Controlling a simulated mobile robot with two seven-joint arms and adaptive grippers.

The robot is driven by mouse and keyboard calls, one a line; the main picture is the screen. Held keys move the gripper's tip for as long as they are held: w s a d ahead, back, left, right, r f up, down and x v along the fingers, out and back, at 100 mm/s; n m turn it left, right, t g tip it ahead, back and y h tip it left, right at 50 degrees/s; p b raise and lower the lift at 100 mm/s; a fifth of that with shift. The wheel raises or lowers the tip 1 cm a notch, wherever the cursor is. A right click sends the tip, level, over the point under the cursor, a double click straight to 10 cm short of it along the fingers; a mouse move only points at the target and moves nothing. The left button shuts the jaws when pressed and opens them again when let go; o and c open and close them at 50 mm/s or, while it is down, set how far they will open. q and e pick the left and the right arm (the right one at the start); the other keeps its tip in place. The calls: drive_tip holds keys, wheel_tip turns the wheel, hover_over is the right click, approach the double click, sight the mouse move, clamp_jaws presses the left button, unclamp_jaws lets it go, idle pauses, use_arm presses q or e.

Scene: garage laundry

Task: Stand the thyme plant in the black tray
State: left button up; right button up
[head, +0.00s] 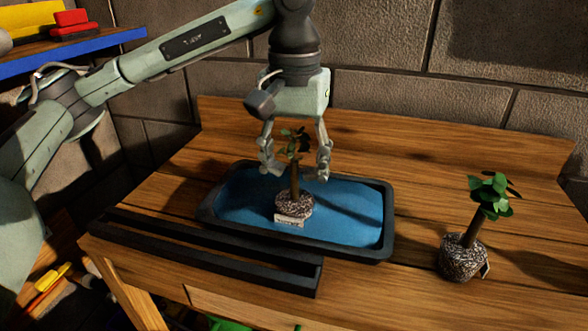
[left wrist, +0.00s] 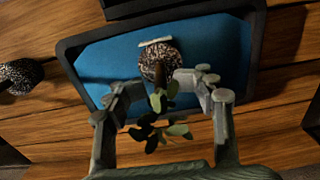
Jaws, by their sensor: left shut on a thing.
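A small plant (head: 294,204) with a speckled pot, a pale label, a brown stem and green leaves is upright within the blue-floored, black-rimmed tray (head: 386,226). Whether its pot rests on the floor or hangs just above is unclear. My left gripper (head: 295,172) points down and is shut on this plant by its upper part. In the left wrist view the pot (left wrist: 160,58) lies over the blue floor, inside the rim. A similar plant (head: 463,258) stands on the table to the right. I cannot read either label. My right gripper is out of view.
A long, narrow black trough (head: 200,252) lies along the table's front left, close to the tray. The wooden table (head: 420,160) is bare behind the tray. A block wall stands behind, and a blue-edged shelf (head: 75,52) is at the upper left.

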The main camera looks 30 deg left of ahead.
use_arm(q)
drive_tip(key=shift+f, duration=0.1)
drive_tip(key=o, duration=1.5)
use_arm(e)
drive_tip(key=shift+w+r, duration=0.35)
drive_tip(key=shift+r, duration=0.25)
